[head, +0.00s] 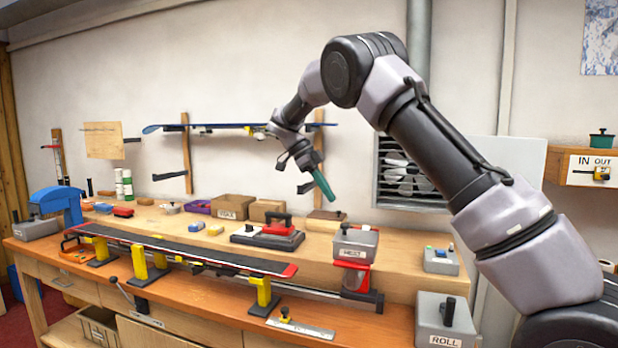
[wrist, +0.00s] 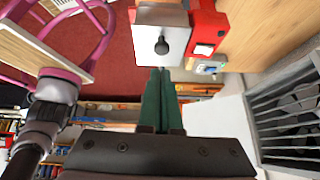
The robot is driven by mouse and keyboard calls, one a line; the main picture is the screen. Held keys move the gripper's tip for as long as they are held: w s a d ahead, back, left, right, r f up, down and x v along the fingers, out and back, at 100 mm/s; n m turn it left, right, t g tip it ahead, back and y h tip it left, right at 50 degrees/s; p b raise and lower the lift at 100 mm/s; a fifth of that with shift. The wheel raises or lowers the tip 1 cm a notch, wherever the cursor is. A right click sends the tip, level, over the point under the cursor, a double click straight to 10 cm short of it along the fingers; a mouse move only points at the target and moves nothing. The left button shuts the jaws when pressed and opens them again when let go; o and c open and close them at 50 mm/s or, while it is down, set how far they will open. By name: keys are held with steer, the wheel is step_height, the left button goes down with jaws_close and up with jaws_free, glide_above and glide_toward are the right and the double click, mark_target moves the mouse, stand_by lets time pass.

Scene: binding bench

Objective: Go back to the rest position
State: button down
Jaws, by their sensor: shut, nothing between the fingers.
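My gripper (head: 324,186) is raised above the workbench in the head view, to the front of the back wall. Its green fingers point down and to the right and are together, with nothing between them. In the wrist view the green fingers (wrist: 161,98) also lie side by side, closed and empty. My arm reaches in from the right side of the head view. The gripper is apart from everything on the bench.
A ski (head: 180,251) lies on yellow supports along the bench. A grey and red unit marked MELT (head: 355,245) stands below and right of my gripper. A cardboard box (head: 233,206) and a red iron (head: 277,226) sit on the bench. A vent (head: 400,175) is in the wall.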

steer(key=a+f+v, duration=0.1)
steer(key=v, duration=0.5)
steer(key=s+d+r+n+t+y, duration=0.1)
steer(key=s+d+r+n+y, duration=0.3)
steer(key=d, duration=0.6)
steer(key=s+d+r+n+t+y, duration=0.1)
steer(key=s+d+r+n+y, duration=0.1)
steer(key=s+d+r+n, duration=0.45)
steer(key=s+d+f+n+t+y, duration=0.1)
steer(key=s+d+f+n+t, duration=0.1)
steer(key=s, duration=0.8)
steer(key=s+d+f+n+t+y, duration=0.1)
steer(key=s+d+n+t, duration=0.4)
steer(key=s, duration=0.5)
steer(key=shift+d+f+y, duration=0.3)
steer(key=shift+d+f, duration=0.1)
steer(key=shift+d, duration=0.4)
